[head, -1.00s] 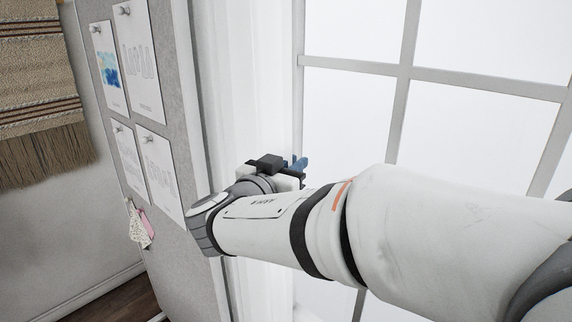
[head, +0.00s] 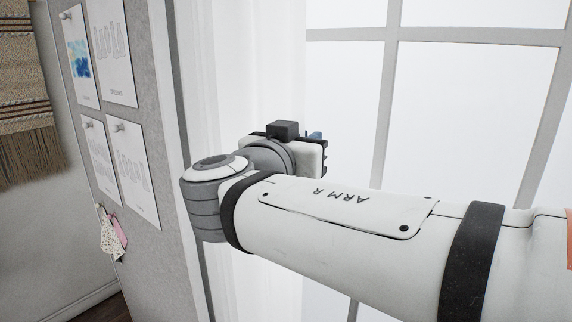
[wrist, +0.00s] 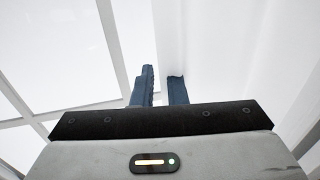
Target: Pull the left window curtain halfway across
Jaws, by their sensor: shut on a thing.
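The left curtain (head: 240,60) is a white, sheer cloth hanging in upright folds at the left of the window in the head view. Its right edge runs down beside the window bars, and the arm hides part of it. My gripper (head: 315,140) is at that right edge, with its blue fingers mostly hidden behind the wrist. In the wrist view, the two blue fingers of my gripper (wrist: 160,88) are close together, with white cloth (wrist: 200,45) beyond and to their right. The gripper is shut on the curtain's edge, though the pinched cloth itself is hard to make out.
The bright window (head: 460,110) with pale bars fills the right side. A grey pinboard (head: 150,90) with pinned sheets stands close at the left of the curtain and my wrist. A woven hanging (head: 25,90) is at the far left.

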